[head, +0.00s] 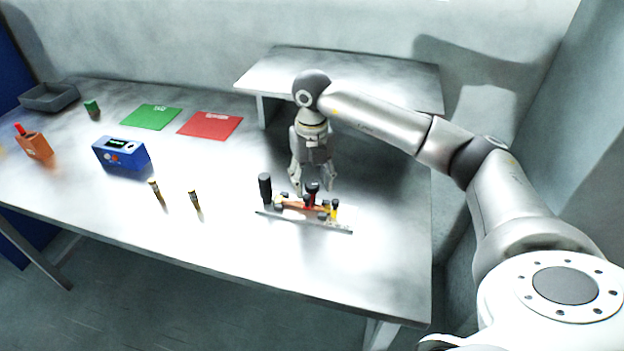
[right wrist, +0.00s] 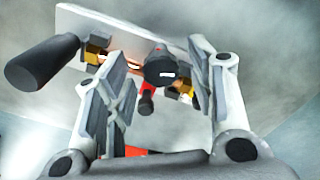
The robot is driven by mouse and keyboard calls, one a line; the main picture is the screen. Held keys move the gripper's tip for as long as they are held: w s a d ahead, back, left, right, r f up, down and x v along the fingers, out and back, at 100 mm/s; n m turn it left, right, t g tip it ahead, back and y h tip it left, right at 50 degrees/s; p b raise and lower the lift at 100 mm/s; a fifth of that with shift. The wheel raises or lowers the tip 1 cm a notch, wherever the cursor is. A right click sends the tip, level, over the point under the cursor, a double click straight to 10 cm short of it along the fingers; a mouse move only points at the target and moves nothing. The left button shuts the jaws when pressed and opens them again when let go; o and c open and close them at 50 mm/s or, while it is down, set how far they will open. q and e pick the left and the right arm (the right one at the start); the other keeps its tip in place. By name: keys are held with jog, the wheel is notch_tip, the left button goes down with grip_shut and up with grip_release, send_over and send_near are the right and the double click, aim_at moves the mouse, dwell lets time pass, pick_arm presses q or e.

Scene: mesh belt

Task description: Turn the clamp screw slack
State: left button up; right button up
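The clamp fixture stands on the table, with a flat grey base plate (head: 335,228) and orange, yellow and black parts. A black knob (head: 312,187) with red below it rises from its middle; it looks like the clamp screw. In the right wrist view the knob (right wrist: 165,68) has a white mark and shows between the fingers, with gaps on both sides. A thick black handle (head: 265,188) stands at the fixture's left end. My right gripper (head: 311,182) is open, pointing down above and just behind the fixture, holding nothing. My left gripper is out of view.
A blue box with a display (head: 121,153), two small dark cylinders (head: 156,192) (head: 195,201), a green sheet (head: 151,117) and a red sheet (head: 210,125) lie to the left. A raised shelf (head: 350,68) stands behind my right gripper. The table's front is clear.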

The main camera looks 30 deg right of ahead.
aim_at(312, 184)
notch_tip(312, 184, up, 12)
dwell(0.6)
